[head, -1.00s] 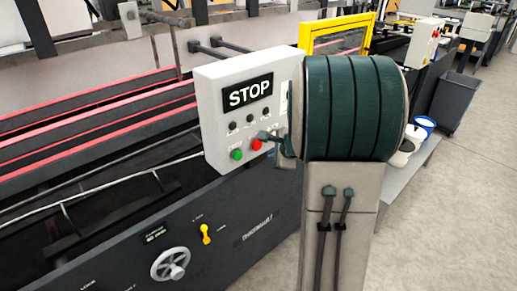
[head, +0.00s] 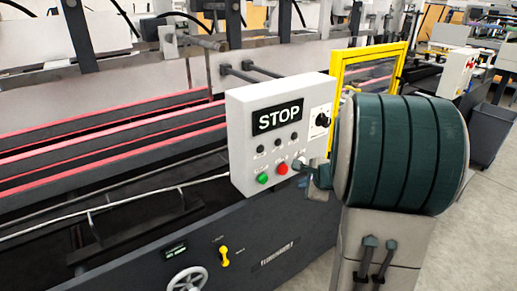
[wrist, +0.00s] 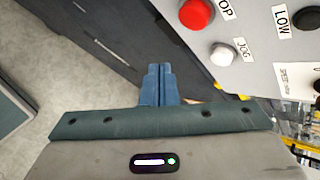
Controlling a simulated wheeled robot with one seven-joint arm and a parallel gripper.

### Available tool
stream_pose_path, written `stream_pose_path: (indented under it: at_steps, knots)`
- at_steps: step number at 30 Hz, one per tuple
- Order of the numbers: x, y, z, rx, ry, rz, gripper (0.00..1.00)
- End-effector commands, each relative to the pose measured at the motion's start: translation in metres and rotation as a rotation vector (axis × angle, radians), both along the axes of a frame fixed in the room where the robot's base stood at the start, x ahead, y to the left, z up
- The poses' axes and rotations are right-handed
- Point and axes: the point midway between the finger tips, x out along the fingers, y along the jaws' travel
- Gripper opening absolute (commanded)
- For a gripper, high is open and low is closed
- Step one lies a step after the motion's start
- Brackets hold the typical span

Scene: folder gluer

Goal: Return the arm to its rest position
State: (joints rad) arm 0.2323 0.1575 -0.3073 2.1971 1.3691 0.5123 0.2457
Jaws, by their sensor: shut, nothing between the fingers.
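My gripper (wrist: 157,84) is shut with nothing between its fingers, which lie side by side in the wrist view. In the head view my gripper (head: 312,178) is partly hidden at the left of my large green arm link, just right of the red button on the white control box (head: 240,140). In the wrist view the red stop button (wrist: 196,14) and the white jog button (wrist: 222,54) are to the upper right of the fingertips, apart from them. The box has a STOP sign (head: 278,117) and a green button (head: 263,179).
The dark machine body (head: 150,245) carries a yellow lever (head: 224,255) and a handwheel (head: 187,281). Red-edged rails run to the left. A yellow frame (head: 403,62) stands behind my arm. Open grey floor (wrist: 55,60) shows left of the gripper in the wrist view.

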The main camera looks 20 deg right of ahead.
Motion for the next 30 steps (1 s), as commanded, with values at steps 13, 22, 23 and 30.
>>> stream_pose_path:
  at_steps: [13, 22, 23, 30]
  knots:
    - [-0.06, 0.112, 0.032, -0.248, 0.017, 0.599, 0.0]
    - [-0.167, 0.174, 0.037, -0.656, 0.099, 1.265, 0.0]
    - [-0.176, 0.174, 0.037, -0.7, 0.112, 1.321, 0.0]
    - [-0.226, 0.167, 0.035, -0.975, 0.217, 1.615, 0.0]
